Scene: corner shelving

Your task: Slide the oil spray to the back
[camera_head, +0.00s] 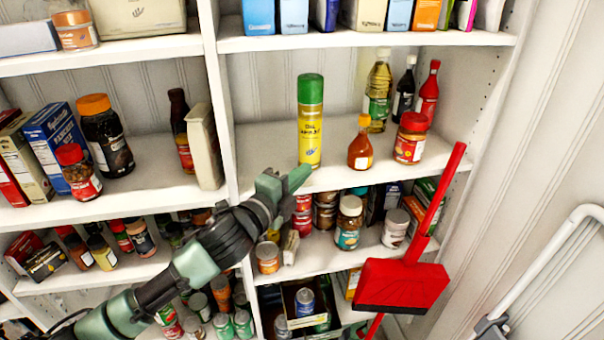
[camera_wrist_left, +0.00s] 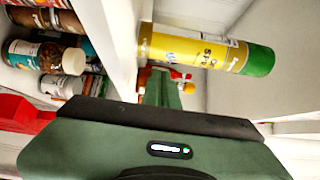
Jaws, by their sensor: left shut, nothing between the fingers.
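The oil spray (camera_head: 310,122) is a tall yellow can with a green cap. It stands upright near the front edge of the middle shelf (camera_head: 270,150). The oil spray also shows sideways in the left wrist view (camera_wrist_left: 205,50), beyond my gripper. My left gripper (camera_head: 292,178) is shut and empty, just in front of that shelf's edge, low and to the left of the can. A gap shows between the fingertips and the can in the head view. My right gripper is in neither view.
The shelf behind the can looks clear. An upright divider (camera_head: 222,110) is on the left. A red dustpan (camera_head: 403,284) is at the lower right.

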